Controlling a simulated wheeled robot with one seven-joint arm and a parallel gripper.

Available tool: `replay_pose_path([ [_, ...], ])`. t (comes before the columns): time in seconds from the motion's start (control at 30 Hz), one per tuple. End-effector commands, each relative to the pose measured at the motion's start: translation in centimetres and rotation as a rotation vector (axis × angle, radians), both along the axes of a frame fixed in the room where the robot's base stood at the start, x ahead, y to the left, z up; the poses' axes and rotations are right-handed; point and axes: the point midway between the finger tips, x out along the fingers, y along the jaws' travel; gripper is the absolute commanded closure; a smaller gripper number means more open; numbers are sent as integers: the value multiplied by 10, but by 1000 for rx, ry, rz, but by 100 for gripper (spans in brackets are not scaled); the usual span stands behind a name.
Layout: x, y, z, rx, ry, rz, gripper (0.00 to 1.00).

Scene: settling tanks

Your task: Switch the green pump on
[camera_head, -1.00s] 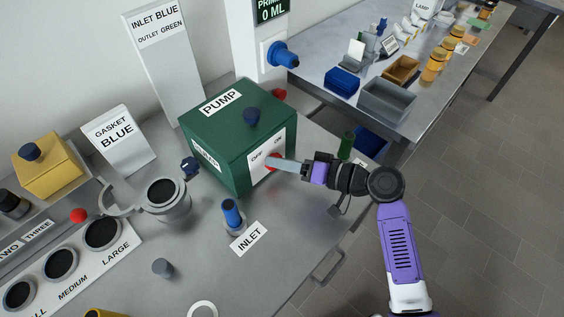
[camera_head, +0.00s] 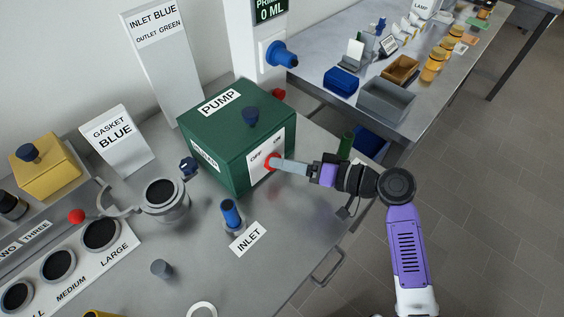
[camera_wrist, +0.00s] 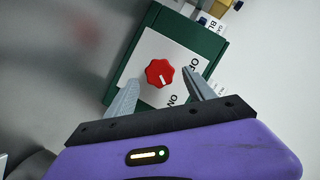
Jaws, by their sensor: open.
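The green pump (camera_head: 215,125) is a box labelled PUMP on the bench, with a white OFF/ON plate (camera_head: 262,152) on its side. A red knob (camera_wrist: 160,73) sits on that plate in the wrist view. Its white mark faces the lower right, seemingly nearer ON than OFF. The knob (camera_head: 271,162) is partly hidden by my fingers in the head view. My gripper (camera_wrist: 158,80) is open, its fingertips on either side of the knob, with visible gaps. In the head view my gripper (camera_head: 276,163) reaches the plate from the right.
A blue-capped inlet fitting (camera_head: 231,213) stands in front of the pump, with an INLET label (camera_head: 248,238). A blue knob (camera_head: 251,116) tops the pump. A grey round housing (camera_head: 163,197) stands left. A green cylinder (camera_head: 346,144) stands behind my gripper. The floor at right is clear.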

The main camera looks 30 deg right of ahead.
Motion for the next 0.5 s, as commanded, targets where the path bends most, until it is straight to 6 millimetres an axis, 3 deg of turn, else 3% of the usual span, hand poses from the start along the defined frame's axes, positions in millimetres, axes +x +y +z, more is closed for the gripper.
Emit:
replay_pose_path([
  [0.2,-29,-21,7,0,1,-2,37],
  [0.5,-46,-32,15,1,-1,1,37],
])
